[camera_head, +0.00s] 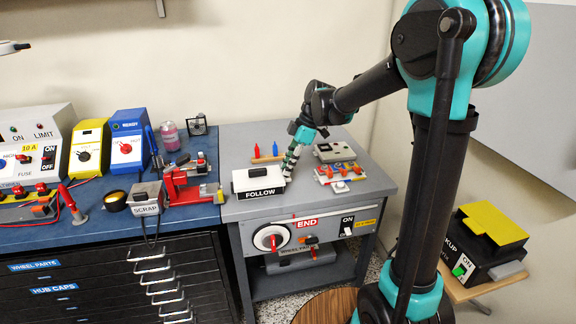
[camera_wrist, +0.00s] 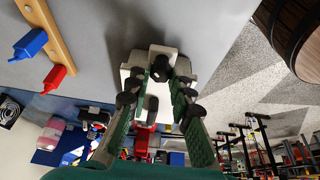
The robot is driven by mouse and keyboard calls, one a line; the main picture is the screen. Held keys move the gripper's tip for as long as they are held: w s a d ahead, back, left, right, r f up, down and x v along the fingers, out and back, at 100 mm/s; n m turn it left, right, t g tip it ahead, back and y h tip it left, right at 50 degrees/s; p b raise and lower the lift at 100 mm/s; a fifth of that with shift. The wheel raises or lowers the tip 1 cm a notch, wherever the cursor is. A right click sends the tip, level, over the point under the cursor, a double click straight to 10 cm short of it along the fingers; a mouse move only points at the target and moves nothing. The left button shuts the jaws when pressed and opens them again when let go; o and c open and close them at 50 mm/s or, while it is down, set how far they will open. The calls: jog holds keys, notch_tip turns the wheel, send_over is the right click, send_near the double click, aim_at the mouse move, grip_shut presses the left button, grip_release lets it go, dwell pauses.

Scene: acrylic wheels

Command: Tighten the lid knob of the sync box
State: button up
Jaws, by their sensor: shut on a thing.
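A white box (camera_head: 259,184) marked FOLLOW, which I take to be the sync box, stands at the left front of the grey table. A dark part lies along its top. My gripper (camera_head: 287,175) points down at the right end of this box. In the wrist view, my gripper (camera_wrist: 166,76) has its green-lined fingers closed in on a black knob (camera_wrist: 160,67) over the white box (camera_wrist: 130,75). The fingers hide parts of the box and the knob's sides. I cannot tell how tight the knob is.
Right of the box are a board with red parts (camera_head: 340,172) and a grey device (camera_head: 334,151). A wooden rack (camera_head: 267,159) with red and blue pegs is behind. A red vise (camera_head: 190,180) stands on the blue bench at left.

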jog(key=shift+m, duration=0.4)
grip_shut()
jog(key=shift+s+m+t, duration=0.1)
jog(key=shift+m+t, duration=0.5)
jog(key=shift+m, duration=0.75)
jog(key=shift+s+m+t, duration=0.1)
jog(key=shift+m+t, duration=0.5)
jog(key=shift+m, duration=0.75)
jog(key=o, duration=1)
grip_release()
jog(key=shift+c, duration=0.2)
